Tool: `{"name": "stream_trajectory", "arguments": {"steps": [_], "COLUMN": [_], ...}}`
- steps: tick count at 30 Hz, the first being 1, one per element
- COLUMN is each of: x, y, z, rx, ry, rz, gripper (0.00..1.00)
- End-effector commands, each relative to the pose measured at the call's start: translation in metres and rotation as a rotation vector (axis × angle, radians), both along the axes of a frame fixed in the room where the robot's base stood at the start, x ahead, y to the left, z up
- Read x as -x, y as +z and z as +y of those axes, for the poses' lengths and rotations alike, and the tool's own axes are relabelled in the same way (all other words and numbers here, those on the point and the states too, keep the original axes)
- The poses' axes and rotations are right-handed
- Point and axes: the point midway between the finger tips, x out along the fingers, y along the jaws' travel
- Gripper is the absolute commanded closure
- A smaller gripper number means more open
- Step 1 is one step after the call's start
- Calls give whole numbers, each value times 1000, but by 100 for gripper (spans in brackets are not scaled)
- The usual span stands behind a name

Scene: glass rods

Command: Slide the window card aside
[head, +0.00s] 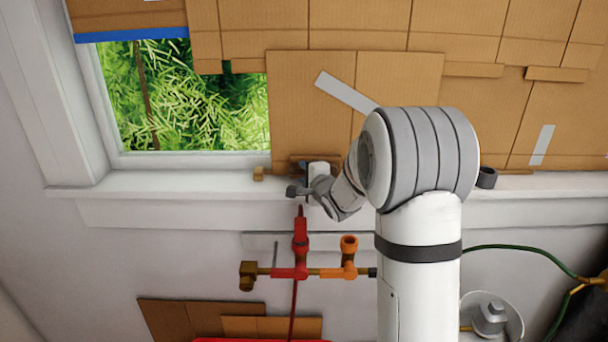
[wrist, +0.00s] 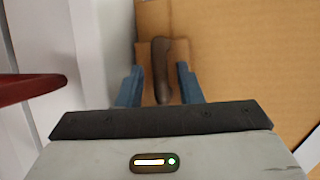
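The window card (head: 309,105) is a tall brown cardboard panel covering the window's right part, its foot at the sill. It also fills much of the wrist view (wrist: 235,60). A dark brown grip (wrist: 162,65) stands on a small cardboard block on the card. My gripper (head: 316,168) is at the card's bottom edge, just above the sill. In the wrist view its two blue fingers (wrist: 159,80) stand on either side of the grip, with narrow gaps showing. The gripper looks open around the grip. My wrist hides the contact in the head view.
Bare glass with greenery (head: 180,100) shows left of the card. The white sill (head: 150,185) holds a small cardboard block (head: 258,173) and a dark cup-like piece (head: 487,178). Below are a red torch-like tool (head: 300,245) and an orange valve (head: 348,255). A dark red edge (wrist: 25,88) shows in the wrist view.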

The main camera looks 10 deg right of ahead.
Motion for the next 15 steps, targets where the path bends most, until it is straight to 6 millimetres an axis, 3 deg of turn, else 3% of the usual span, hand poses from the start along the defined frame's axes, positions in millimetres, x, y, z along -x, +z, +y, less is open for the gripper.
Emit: {"name": "stream_trajectory", "arguments": {"steps": [11, 15], "x": [0, 0], "y": [0, 0], "z": [-1, -1], "rx": [0, 0], "ry": [-1, -1], "rz": [0, 1], "gripper": [98, 100]}}
